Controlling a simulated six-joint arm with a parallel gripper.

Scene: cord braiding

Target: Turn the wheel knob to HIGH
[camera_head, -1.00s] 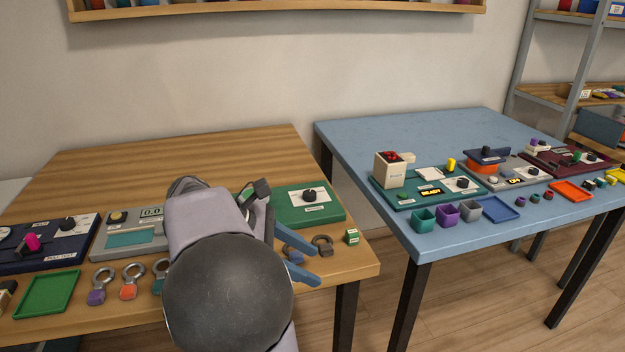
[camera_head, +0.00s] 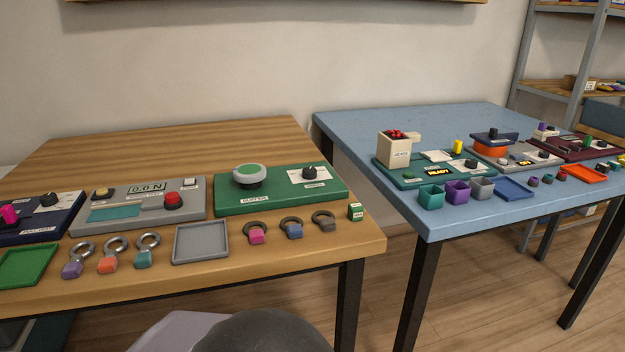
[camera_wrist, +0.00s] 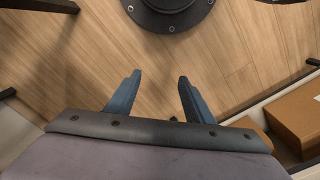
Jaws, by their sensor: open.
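A black knob (camera_head: 309,173) sits on a white plate at the right end of the green BUFFER panel (camera_head: 277,199) on the wooden table. The dial marks and the small label below the knob are too small to read, so its setting cannot be told. A round green and grey wheel (camera_head: 248,175) stands on the left of the same panel. My gripper (camera_wrist: 157,88) is open and empty in the wrist view, above bare floor and away from the panel. In the head view only part of my arm shows at the bottom edge; the fingers are out of view.
Left of the green panel are a grey panel (camera_head: 104,217) with a red button (camera_head: 173,199) and a dark blue panel (camera_head: 45,227). A grey tray (camera_head: 201,243) and several ring-topped pieces lie in front. A blue table (camera_head: 400,121) with more devices stands at the right.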

